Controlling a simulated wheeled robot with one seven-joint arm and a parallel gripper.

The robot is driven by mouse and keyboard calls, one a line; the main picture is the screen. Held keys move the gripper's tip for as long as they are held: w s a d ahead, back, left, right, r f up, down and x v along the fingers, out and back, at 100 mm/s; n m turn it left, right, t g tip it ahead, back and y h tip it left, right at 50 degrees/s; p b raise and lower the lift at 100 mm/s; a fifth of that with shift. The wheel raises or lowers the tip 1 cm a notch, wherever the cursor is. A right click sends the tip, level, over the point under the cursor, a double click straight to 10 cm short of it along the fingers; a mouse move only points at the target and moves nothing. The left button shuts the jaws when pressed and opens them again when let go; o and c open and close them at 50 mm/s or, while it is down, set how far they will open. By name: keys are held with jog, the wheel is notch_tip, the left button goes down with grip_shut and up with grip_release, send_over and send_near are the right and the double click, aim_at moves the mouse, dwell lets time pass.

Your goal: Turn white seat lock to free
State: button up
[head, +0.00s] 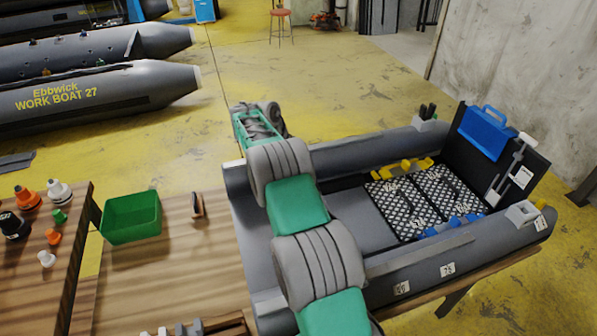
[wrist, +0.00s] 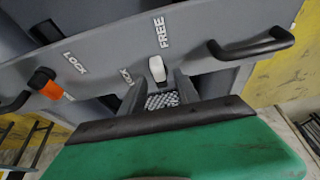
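The white seat lock (wrist: 157,68) is a small white lever on a grey panel in the wrist view. The word FREE (wrist: 162,33) is just above it and LOCK (wrist: 126,77) is to its lower left, partly hidden. The lever's long side runs up toward FREE. My gripper (wrist: 157,86) is open, its grey fingers on either side of the lever's lower end with gaps showing; contact cannot be told. In the head view my gripper (head: 258,122) is by the boat's far left side, and the lock is hidden.
An orange lock (wrist: 45,83) sits left on the panel, near another LOCK label. Black handles (wrist: 252,46) stick out at both ends. The grey boat (head: 400,268) rests on a wooden bench. A green bin (head: 131,218) stands left of it. Yellow floor is open behind.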

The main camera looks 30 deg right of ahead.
jog(key=p+v, duration=0.1)
jog(key=v, duration=0.5)
jog(key=shift+r, duration=0.25)
jog(key=shift+a, duration=0.15)
